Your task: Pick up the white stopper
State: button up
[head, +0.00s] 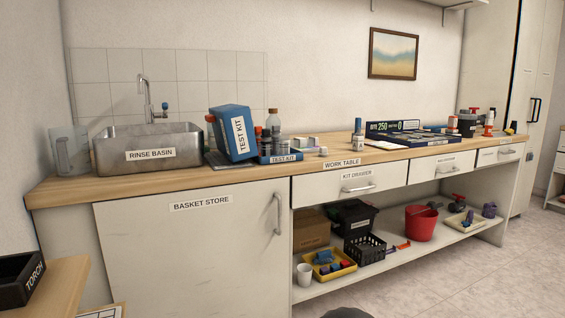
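I cannot pick out a white stopper for certain in the head view. Small pale items (305,142) lie on the work table (340,154) right of the test kit, too small to identify. A white bottle with a blue cap (358,141) stands upright further right. My gripper is not in view. A dark rounded shape at the bottom edge may be part of my body.
A rinse basin (150,154) and a blue test kit case (234,133) stand on the counter's left half. Black boxes (392,127) and bottles crowd its right. The lower shelf holds a red bucket (420,225) and a yellow tray (328,275). Floor at the right is clear.

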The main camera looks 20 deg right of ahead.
aim_at(323, 150)
jog(key=i, duration=1.4)
jog(key=z, duration=1)
